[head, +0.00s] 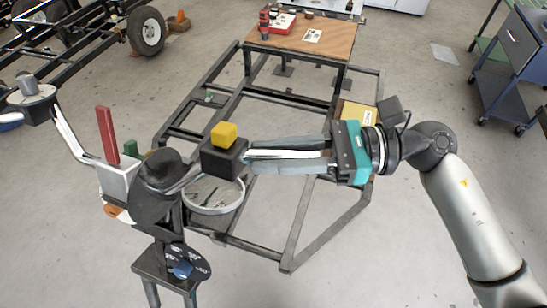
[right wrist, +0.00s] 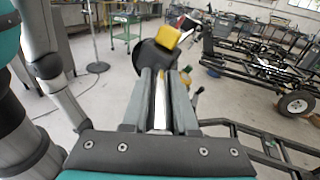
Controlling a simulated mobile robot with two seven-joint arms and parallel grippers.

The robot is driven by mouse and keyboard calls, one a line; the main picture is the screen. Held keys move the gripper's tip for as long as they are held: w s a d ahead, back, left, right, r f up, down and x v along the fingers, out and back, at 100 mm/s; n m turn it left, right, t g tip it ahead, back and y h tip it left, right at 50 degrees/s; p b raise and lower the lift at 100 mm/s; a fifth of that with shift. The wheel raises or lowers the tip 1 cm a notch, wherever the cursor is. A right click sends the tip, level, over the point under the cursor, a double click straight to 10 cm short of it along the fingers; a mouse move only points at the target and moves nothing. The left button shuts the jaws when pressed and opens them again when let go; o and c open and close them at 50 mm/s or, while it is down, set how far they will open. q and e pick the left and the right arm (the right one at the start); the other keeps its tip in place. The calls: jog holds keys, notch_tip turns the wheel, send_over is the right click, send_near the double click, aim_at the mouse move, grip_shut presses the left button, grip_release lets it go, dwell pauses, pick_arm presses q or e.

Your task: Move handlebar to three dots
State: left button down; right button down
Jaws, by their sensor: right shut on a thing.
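A black control post (head: 160,205) stands at the lower left in the head view. A grey bar runs from its head to a black block (head: 222,160) with a yellow cube (head: 224,134) on top; I take this to be the handlebar. The yellow cube also shows in the right wrist view (right wrist: 167,36). My right gripper (head: 248,162) reaches in from the right and is shut on the handlebar at this block; the fingers hide the contact. A dark round plate (head: 188,262) with pale and blue marks sits low on the post; I cannot make out three dots. My left gripper is not in view.
A red upright lever (head: 107,135) and a white box (head: 120,178) stand beside the post. A black metal frame (head: 290,245) and a round tray (head: 225,208) lie behind it. A wooden-topped table (head: 330,45) stands at the back.

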jog(key=shift+s+a+r+n+b, duration=0.15)
jog(key=shift+s+r+n+b, duration=0.2)
jog(key=shift+n, duration=0.15)
jog(key=shift+s+a+r, duration=0.1)
jog(key=shift+s+r, duration=0.15)
jog(key=shift+s, duration=0.05)
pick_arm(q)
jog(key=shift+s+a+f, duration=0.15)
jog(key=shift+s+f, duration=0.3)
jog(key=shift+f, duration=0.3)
pick_arm(e)
jog(key=c, duration=0.7)
grip_release()
jog(key=shift+w+f, duration=0.1)
jog(key=shift+w, duration=0.05)
pick_arm(q)
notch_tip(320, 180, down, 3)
jog(key=b, duration=0.2)
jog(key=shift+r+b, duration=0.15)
jog(key=shift+b, duration=0.25)
pick_arm(e)
jog(key=d, duration=0.5)
jog(key=d+r, duration=0.1)
jog(key=d, duration=0.9)
jog(key=shift+w+d+r, duration=0.15)
jog(key=shift+w+r, duration=0.05)
jog(key=shift+r, duration=0.15)
